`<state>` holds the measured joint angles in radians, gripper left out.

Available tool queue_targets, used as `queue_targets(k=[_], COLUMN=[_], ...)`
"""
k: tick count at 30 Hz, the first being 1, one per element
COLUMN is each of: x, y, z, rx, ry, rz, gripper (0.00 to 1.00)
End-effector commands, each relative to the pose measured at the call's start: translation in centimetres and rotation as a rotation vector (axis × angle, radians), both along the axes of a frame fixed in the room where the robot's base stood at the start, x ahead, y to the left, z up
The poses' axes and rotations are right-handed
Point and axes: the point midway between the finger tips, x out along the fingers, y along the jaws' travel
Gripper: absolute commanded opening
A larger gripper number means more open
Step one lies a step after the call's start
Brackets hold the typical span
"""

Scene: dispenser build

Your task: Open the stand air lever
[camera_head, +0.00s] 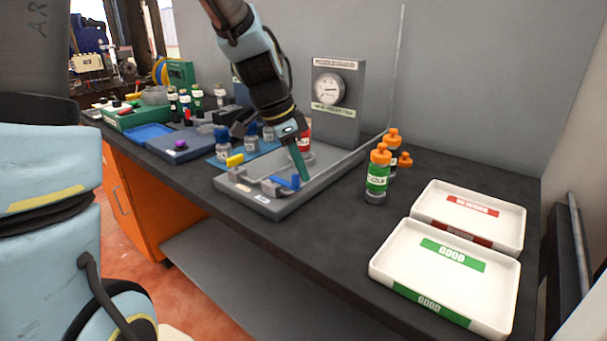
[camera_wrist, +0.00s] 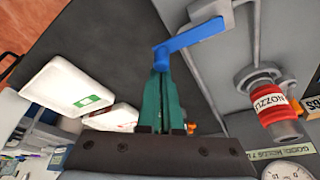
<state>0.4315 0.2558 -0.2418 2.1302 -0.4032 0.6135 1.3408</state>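The blue air lever (camera_head: 287,182) is on the front part of the grey stand (camera_head: 262,205). In the wrist view the lever (camera_wrist: 195,40) reaches left from a grey valve block, and its bent end meets the teal fingertips. My gripper (camera_head: 302,176) points down at the lever; its teal fingers (camera_wrist: 162,75) lie close together and look shut. The lever's end overlaps the fingertips, and I cannot tell whether it is pinched or only touched.
A pressure gauge panel (camera_head: 337,95) stands behind. Orange-capped bottles (camera_head: 378,176) stand to the right, beside a white GOOD tray (camera_head: 400,262) and a red-labelled tray (camera_head: 425,205). Coloured bottles and trays crowd the left.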

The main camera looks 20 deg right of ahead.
Motion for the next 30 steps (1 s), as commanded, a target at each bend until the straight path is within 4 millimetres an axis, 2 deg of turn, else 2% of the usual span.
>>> queue_targets(k=[1,13,26,30], x=[-0.1,0.1,1.3,1.1], y=[0.7,0.8,-0.4,-1.7], z=[-0.4,-0.5,-0.4,-0.4], rx=[0.013,0.019,0.015,0.014], ry=[0.011,0.014,0.009,0.01], rz=[0.003,0.005,0.007,0.003], gripper=[0.0,0.0,0.0,0.0])
